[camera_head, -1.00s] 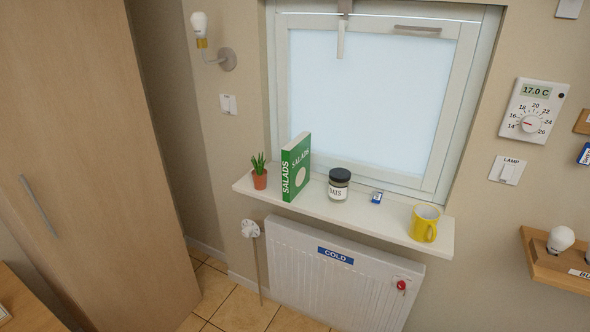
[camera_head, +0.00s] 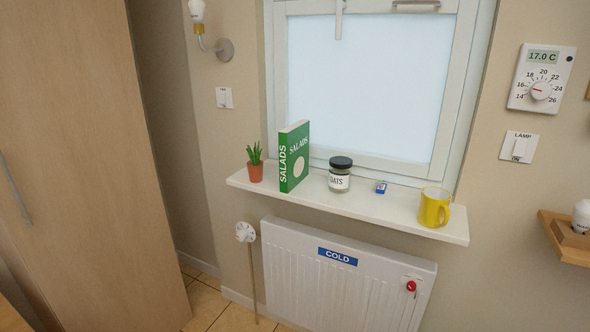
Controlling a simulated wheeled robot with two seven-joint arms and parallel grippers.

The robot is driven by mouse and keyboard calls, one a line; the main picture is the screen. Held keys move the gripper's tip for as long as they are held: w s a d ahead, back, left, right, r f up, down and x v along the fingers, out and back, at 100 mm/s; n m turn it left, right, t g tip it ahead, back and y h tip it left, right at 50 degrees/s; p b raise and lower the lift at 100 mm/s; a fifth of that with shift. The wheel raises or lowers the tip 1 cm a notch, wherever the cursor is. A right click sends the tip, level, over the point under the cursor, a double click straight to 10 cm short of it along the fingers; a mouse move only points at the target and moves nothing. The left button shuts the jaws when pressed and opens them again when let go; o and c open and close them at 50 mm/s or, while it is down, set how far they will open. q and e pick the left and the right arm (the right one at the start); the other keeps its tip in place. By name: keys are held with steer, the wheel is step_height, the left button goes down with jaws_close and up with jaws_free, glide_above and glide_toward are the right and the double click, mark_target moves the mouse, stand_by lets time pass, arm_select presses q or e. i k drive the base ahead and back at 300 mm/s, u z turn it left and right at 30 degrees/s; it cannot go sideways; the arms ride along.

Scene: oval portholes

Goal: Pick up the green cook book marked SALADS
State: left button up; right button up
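The green cook book marked SALADS (camera_head: 295,157) stands upright on the white window sill (camera_head: 350,204), left of the middle. Its spine and front cover face me, both lettered SALADS. A potted plant stands close to its left and a jar to its right, with a gap. Neither of my grippers is in view.
On the sill are a small plant in a terracotta pot (camera_head: 255,164), an OATS jar (camera_head: 340,174), a small blue item (camera_head: 380,188) and a yellow mug (camera_head: 434,207). A radiator (camera_head: 338,285) marked COLD is below. A wooden cabinet (camera_head: 85,170) stands at left; a wall shelf (camera_head: 562,238) juts out at right.

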mark_target(294, 140)
steer(key=z, duration=0.3)
steer(key=k, duration=0.25)
steer(key=u, duration=1.35)
steer(key=i, duration=1.3)
steer(key=z, duration=0.65)
steer(key=i, duration=0.8)
steer(key=z, duration=0.75)
